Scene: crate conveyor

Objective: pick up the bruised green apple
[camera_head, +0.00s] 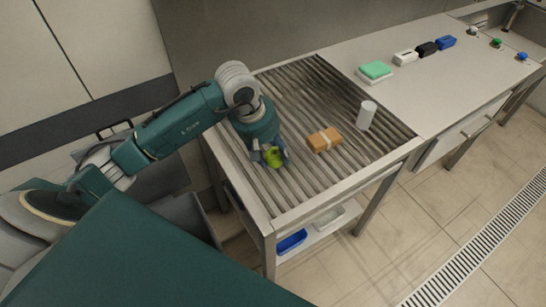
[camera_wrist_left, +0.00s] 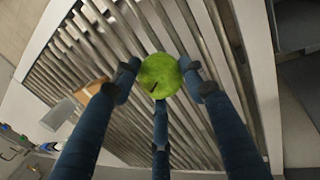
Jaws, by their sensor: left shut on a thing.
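The green apple (camera_head: 273,156) is at the tip of my left gripper (camera_head: 270,155), over the roller conveyor (camera_head: 290,200). In the left wrist view the apple (camera_wrist_left: 160,75) is yellow-green with a small dark mark near its lower left. The three fingers of my left gripper (camera_wrist_left: 160,85) are closed around it. Rollers show behind the apple; I cannot tell whether it still touches them. My right gripper is not in view.
A brown box (camera_head: 324,140) and a white cylinder (camera_head: 366,115) stand on the rollers to the right. A counter beyond holds a green sponge-like block (camera_head: 375,70) and several small items. A blue bin (camera_head: 291,241) sits on the shelf below. The front rollers are clear.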

